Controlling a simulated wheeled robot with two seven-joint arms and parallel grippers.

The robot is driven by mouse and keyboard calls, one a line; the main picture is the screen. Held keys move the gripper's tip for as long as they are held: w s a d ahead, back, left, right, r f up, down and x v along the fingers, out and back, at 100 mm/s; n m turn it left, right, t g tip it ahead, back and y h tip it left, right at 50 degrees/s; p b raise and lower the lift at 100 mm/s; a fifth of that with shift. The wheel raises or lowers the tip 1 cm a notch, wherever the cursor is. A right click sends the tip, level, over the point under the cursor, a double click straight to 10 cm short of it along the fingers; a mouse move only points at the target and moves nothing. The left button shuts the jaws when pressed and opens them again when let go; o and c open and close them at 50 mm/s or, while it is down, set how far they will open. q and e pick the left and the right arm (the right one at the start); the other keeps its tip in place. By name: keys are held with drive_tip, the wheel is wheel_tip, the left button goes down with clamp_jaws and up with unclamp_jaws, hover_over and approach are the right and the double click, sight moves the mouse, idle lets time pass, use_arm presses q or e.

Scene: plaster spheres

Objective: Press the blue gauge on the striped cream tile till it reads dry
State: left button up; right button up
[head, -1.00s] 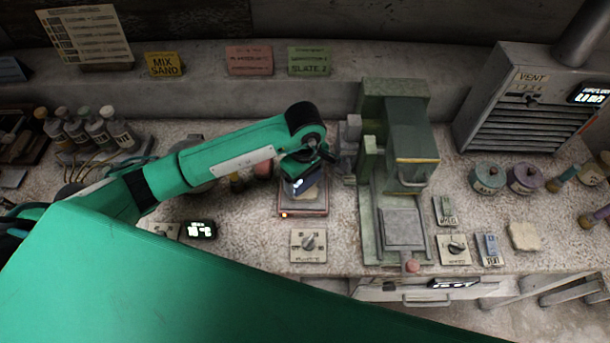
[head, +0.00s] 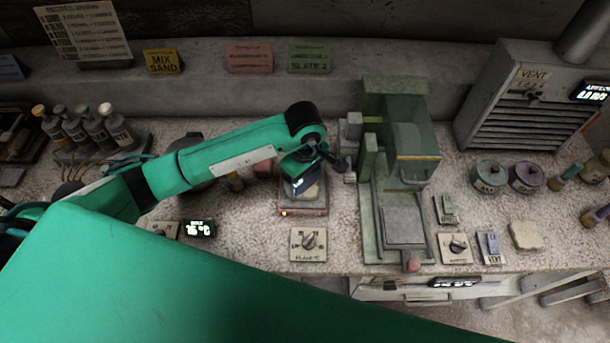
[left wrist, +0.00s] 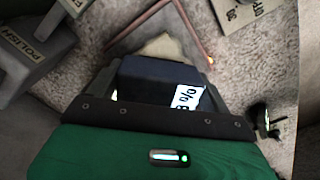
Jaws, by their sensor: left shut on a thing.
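My left gripper (head: 299,172) points down over the small plate left of the green press. It is shut on the blue gauge (head: 297,187), a dark blue block with a lit white display. In the left wrist view the gauge (left wrist: 145,82) sits between the fingers, and its display shows a "%" sign, the rest unreadable. A cream tile (head: 313,192) lies on the plate right below the gauge; a pale corner of it (left wrist: 161,46) shows past the gauge. Its stripes cannot be made out, nor whether gauge and tile touch. My right gripper is not in view.
The plate (head: 302,211) has an orange light at its front corner. A knob panel (head: 308,244) lies in front. The green press (head: 398,185) stands close on the right. Another cream slab (head: 525,236) lies far right. Bottles (head: 117,126) stand at the left.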

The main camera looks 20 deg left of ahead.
use_arm(q)
drive_tip(key=shift+f, duration=0.1)
drive_tip(key=shift+f, duration=0.1)
idle(0.8)
drive_tip(key=shift+s+b, duration=0.1)
drive_tip(key=shift+b, duration=0.3)
drive_tip(key=shift+f, duration=0.1)
idle(0.7)
drive_tip(key=shift+r+p, duration=0.45)
drive_tip(key=shift+r, duration=0.75)
drive_tip(key=shift+r+p, duration=0.8)
drive_tip(key=shift+r, duration=1.65)
